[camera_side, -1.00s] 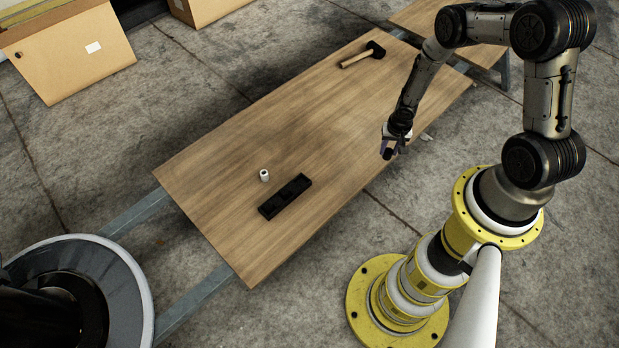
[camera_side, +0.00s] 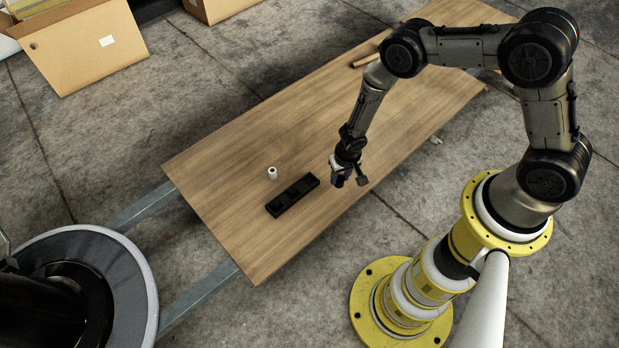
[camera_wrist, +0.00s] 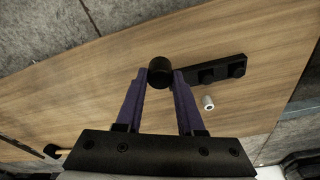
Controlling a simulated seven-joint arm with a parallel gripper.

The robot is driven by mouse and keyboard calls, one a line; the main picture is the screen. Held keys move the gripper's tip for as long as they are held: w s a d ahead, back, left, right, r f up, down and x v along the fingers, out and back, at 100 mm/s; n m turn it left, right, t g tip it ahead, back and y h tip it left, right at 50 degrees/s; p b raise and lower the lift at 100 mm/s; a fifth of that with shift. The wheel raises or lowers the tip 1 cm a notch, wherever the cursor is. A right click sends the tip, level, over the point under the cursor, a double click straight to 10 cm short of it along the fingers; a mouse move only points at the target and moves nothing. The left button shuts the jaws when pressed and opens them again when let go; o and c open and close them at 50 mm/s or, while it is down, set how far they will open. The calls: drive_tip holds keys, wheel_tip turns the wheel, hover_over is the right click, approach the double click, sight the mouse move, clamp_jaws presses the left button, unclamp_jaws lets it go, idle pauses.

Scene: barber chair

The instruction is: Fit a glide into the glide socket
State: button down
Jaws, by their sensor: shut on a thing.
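My gripper (camera_side: 349,178) is shut on a black round piece, which looks like the glide (camera_wrist: 160,71), held between the purple fingertips in the wrist view. A long black block (camera_side: 292,195) with recesses lies on the table, left of my gripper in the side view. It also shows in the wrist view (camera_wrist: 226,66), just right of the held piece, its near end partly hidden by a finger. I cannot tell which recess is the glide socket. A small white cylinder (camera_side: 272,173) stands beside the block; it also shows in the wrist view (camera_wrist: 208,103).
The wooden table (camera_side: 225,170) is mostly clear around the block. A hammer (camera_side: 364,60), partly hidden by my arm, lies towards the far end. Cardboard boxes (camera_side: 80,50) stand on the floor at the upper left. A round chair base (camera_side: 95,270) is at the lower left.

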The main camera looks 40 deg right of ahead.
drive_tip(key=shift+w+a+f, duration=0.15)
drive_tip(key=shift+w+f, duration=1.4)
drive_tip(key=shift+w, duration=0.5)
drive_tip(key=shift+w+a+f, duration=0.1)
drive_tip(key=shift+w+f, duration=1.45)
drive_tip(key=shift+w, duration=0.55)
drive_tip(key=shift+w+a+f, duration=0.15)
drive_tip(key=shift+w+f, duration=1.4)
drive_tip(key=shift+w, duration=0.5)
drive_tip(key=shift+f, duration=1.55)
drive_tip(key=c, duration=0.5)
unclamp_jaws()
drive_tip(key=shift+f, duration=0.15)
drive_tip(key=shift+w+r, duration=0.1)
drive_tip(key=shift+r, duration=0.3)
drive_tip(key=r, duration=0.3)
drive_tip(key=s+r, duration=0.1)
drive_tip(key=r, duration=0.7)
drive_tip(key=shift+s+a+r, duration=0.25)
drive_tip(key=shift+s+a, duration=0.1)
